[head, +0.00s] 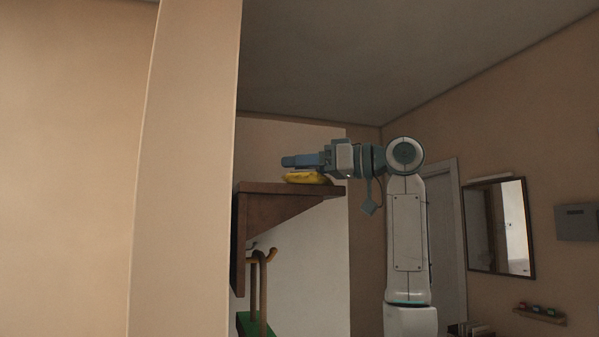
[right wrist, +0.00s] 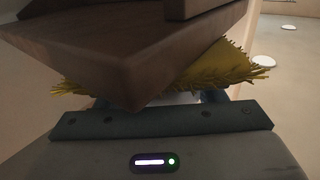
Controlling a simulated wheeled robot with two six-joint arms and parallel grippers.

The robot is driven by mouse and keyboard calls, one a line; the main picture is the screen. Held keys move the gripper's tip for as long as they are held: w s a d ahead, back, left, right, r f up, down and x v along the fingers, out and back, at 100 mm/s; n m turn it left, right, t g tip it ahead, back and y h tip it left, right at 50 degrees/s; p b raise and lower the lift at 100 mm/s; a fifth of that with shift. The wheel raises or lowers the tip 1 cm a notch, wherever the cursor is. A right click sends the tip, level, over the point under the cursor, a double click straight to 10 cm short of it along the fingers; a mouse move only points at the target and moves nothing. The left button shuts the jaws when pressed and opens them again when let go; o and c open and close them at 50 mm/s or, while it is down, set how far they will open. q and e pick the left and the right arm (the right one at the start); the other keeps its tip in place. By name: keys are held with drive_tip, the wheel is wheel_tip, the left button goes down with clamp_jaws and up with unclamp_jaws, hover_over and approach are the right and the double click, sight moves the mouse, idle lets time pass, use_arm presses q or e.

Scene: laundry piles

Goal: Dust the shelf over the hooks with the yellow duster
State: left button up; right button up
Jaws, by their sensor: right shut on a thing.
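The yellow duster (head: 306,177) lies on top of the wooden shelf (head: 285,188), under my right gripper (head: 300,161). My right gripper is shut on the duster and reaches in from the right, just above the board. In the right wrist view the fringed yellow duster (right wrist: 225,65) shows behind the shelf's brown wood (right wrist: 110,55), which hides much of it and the fingertips. Yellow hooks (head: 268,256) stick out below the shelf, with a brown strap hanging from them. My left gripper is not in view.
A pale wall edge (head: 185,170) stands close on the left and hides the shelf's left part. A mirror (head: 499,228) and a small wall ledge (head: 539,314) are on the right wall. A green thing (head: 252,325) hangs below the hooks.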

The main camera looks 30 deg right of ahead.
drive_tip(key=shift+a, duration=0.3)
drive_tip(key=shift+w+a, duration=0.25)
drive_tip(key=shift+a, duration=0.2)
drive_tip(key=shift+w+r+p, duration=0.1)
drive_tip(key=shift+w+p, duration=0.2)
drive_tip(key=shift+p, duration=0.15)
drive_tip(key=shift+w+d+p, duration=0.35)
drive_tip(key=shift+w+p, duration=0.3)
drive_tip(key=shift+w, duration=0.25)
drive_tip(key=shift+w+d, duration=0.1)
drive_tip(key=shift+w, duration=0.4)
drive_tip(key=shift+w+p, duration=0.5)
drive_tip(key=shift+p, duration=0.2)
drive_tip(key=shift+w+d+p, duration=0.25)
drive_tip(key=shift+w+p, duration=0.35)
drive_tip(key=shift+w, duration=0.25)
drive_tip(key=shift+w+d+p, duration=0.15)
drive_tip(key=shift+w+p, duration=0.15)
drive_tip(key=shift+w, duration=0.25)
drive_tip(key=shift+w+d+p, duration=0.2)
drive_tip(key=shift+w+p, duration=0.85)
drive_tip(key=shift+w+d+f, duration=0.15)
drive_tip(key=shift+w+f, duration=0.05)
drive_tip(key=shift+w, duration=0.3)
drive_tip(key=shift+w+d, duration=0.2)
drive_tip(key=shift+w, duration=0.7)
drive_tip(key=shift+w+d, duration=0.2)
drive_tip(key=shift+w, duration=0.7)
drive_tip(key=shift+r, duration=0.1)
